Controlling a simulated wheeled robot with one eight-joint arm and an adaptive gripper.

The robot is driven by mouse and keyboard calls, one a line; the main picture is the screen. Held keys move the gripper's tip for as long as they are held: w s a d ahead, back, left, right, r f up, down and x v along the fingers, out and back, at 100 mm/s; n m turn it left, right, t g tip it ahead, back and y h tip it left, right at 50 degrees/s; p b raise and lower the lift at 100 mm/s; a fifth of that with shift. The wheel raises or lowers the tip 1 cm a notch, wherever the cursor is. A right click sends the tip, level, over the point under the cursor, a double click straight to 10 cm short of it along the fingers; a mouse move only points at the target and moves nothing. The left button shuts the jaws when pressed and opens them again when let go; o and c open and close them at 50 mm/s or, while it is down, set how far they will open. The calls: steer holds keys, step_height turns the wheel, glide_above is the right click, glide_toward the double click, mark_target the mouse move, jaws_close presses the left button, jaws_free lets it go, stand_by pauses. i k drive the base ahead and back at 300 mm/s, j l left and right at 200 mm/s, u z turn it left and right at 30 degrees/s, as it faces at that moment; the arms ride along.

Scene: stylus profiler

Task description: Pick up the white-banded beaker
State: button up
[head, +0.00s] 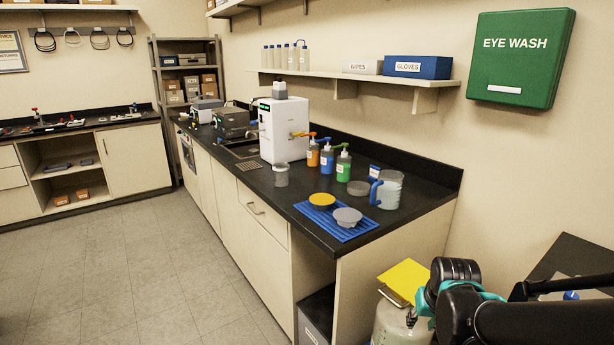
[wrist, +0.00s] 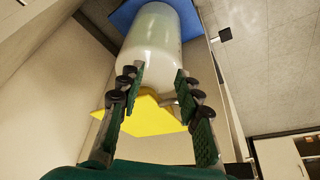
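A small grey, clear-looking beaker (head: 281,175) stands upright on the black counter, in front of the white dispenser machine. It is too small to tell whether it carries a white band. A larger clear pitcher (head: 391,190) with a blue handle stands near the counter's right end. My gripper (wrist: 158,88) is open in the wrist view, its two green-padded fingers apart with nothing held. A big whitish container (wrist: 152,45) shows beyond and between the fingertips. In the head view my arm is at lower right, far from the small beaker, and its fingertips are hidden.
A blue drying mat (head: 345,232) with a yellow bowl (head: 322,200) and a grey bowl (head: 347,217) lies at the counter's near edge. Several pump bottles stand behind. The whitish container (head: 390,328) and yellow panel (head: 404,279) are beside my arm. The floor at left is clear.

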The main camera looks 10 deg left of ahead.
mark_target(281, 170)
steer(key=i+j+z, duration=0.1)
steer(key=j+z, duration=0.2)
steer(key=j, duration=0.2)
steer(key=j+z, duration=0.3)
steer(key=j, duration=0.2)
steer(key=j+z, duration=0.15)
steer(key=j, duration=1)
steer(key=k+j+z, duration=0.15)
steer(key=j, duration=1)
steer(key=i+j, duration=0.05)
